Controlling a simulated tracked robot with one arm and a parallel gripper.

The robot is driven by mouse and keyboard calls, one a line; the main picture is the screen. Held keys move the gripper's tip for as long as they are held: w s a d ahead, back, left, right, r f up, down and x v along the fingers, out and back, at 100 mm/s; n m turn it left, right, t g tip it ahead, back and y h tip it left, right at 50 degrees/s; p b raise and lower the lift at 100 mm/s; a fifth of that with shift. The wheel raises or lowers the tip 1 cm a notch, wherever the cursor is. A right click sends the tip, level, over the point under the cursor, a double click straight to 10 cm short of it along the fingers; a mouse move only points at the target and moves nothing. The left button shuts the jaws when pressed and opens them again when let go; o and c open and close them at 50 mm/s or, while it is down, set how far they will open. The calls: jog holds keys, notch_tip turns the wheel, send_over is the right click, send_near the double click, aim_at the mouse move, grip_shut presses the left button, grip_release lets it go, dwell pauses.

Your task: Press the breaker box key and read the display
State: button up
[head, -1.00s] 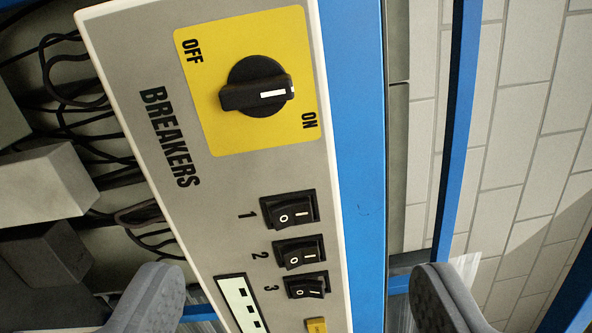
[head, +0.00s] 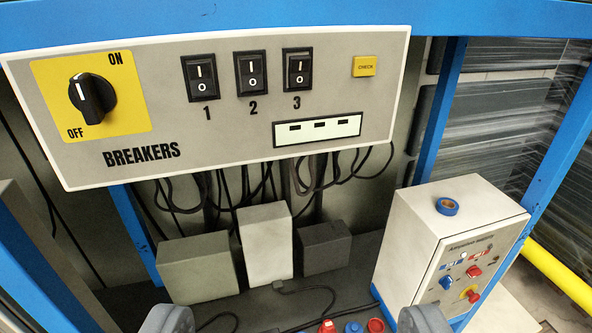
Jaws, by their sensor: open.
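The breaker box (head: 225,125) is a grey panel with a white edge in the upper left and middle of the head view. Its yellow key marked CHECK (head: 364,66) sits at the panel's right end. The display (head: 318,129) below it is a pale strip with three dark dashes. Three black rocker switches (head: 251,73), numbered 1 to 3, sit left of the key.
A white control box (head: 415,235) with buttons and a blue tape roll (head: 447,206) on top stands at right. Grey boxes (head: 265,243) and loose cables lie below the panel. Red and blue round parts (head: 353,327) lie at the bottom. Blue frame posts (head: 440,110) flank the panel.

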grip_shut()
dwell(1.5)
